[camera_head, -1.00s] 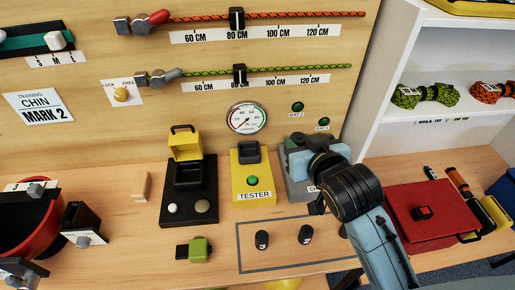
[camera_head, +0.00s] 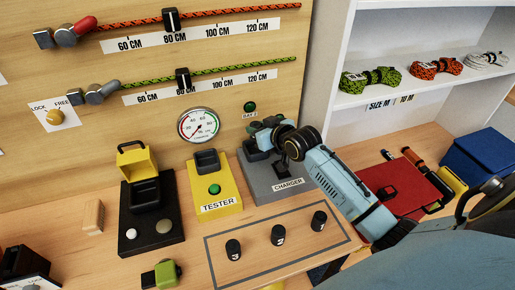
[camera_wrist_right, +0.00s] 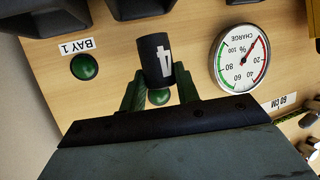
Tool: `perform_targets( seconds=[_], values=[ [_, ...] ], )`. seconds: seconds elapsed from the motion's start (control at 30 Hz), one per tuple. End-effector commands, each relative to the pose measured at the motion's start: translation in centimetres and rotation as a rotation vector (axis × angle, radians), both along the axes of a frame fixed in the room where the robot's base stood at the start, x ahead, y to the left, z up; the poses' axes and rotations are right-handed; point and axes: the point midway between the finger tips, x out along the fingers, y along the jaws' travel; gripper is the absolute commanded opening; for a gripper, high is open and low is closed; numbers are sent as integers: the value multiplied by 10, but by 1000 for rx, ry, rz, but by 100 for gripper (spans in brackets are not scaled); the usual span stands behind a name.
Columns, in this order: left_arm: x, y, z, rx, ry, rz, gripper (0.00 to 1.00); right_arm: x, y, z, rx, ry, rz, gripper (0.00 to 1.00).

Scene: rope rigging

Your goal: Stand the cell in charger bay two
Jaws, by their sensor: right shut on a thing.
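The cell (camera_wrist_right: 157,60) is a black cylinder with a white 4, seen in the right wrist view. My right gripper (camera_wrist_right: 160,90) is shut on it. In the head view, my right gripper (camera_head: 265,138) is over the back of the grey charger (camera_head: 285,190) and hides part of it; the held cell is hard to make out there. In the wrist view, a dark bay (camera_wrist_right: 140,8) is just beyond the cell's end, seemingly apart from it. A second dark bay (camera_wrist_right: 40,15) lies to its left, on the side of the BAY 1 lamp (camera_wrist_right: 85,67). My left gripper is out of view.
The yellow tester (camera_head: 213,197) stands close left of the charger. Several black cells, one here (camera_head: 278,235), stand in the outlined area in front. The gauge (camera_head: 198,124) is on the back board. A red case (camera_head: 400,190) lies to the right.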

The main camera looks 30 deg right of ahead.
Motion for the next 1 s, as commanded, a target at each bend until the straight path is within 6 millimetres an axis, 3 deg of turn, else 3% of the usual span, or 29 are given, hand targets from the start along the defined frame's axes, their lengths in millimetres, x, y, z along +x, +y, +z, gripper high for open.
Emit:
perform_targets(
  seconds=[0.03, 0.27, 0.5, 0.83, 0.87, 1.0],
  values=[
    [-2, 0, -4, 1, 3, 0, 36, 0, 0, -10, 1, 0, 0, 6],
    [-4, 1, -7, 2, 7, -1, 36, 0, 0, -29, 0, -1, 0, 6],
    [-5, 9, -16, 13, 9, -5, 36, 0, 0, -59, 1, -1, 0, 6],
    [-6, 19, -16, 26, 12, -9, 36, 0, 0, -61, -1, -2, 0, 6],
    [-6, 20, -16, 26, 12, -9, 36, 0, 1, -62, -1, -1, 0, 33],
    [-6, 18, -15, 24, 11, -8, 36, 0, 1, -61, -1, -1, 0, 51]
  ],
)
